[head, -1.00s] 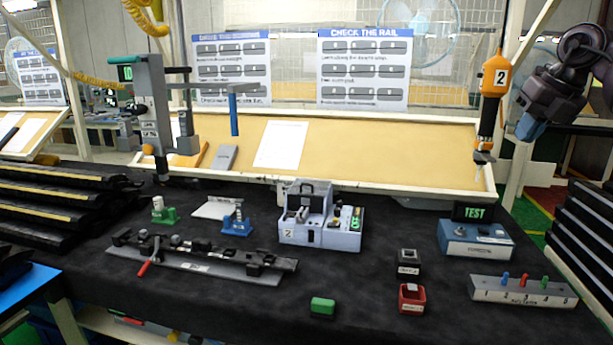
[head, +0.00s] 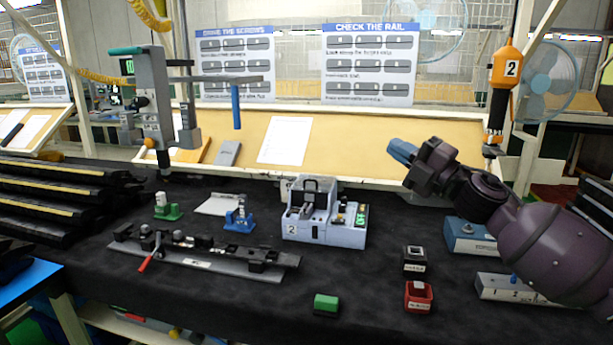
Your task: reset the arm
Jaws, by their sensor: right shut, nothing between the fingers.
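My right gripper (head: 401,151) is raised above the right part of the bench, with blue fingertips pointing left. It is shut and empty, and touches nothing. My right arm (head: 545,235) comes in from the right edge and hides much of the blue test box (head: 467,236) and the right part of the numbered grey block (head: 500,287). My left gripper is not in view.
The black bench top (head: 370,290) holds a grey two-button fixture (head: 325,232), a clamp rail (head: 200,259), a green block (head: 326,303), a red holder (head: 418,297) and a black holder (head: 414,261). An orange screwdriver (head: 505,80) hangs behind my right arm.

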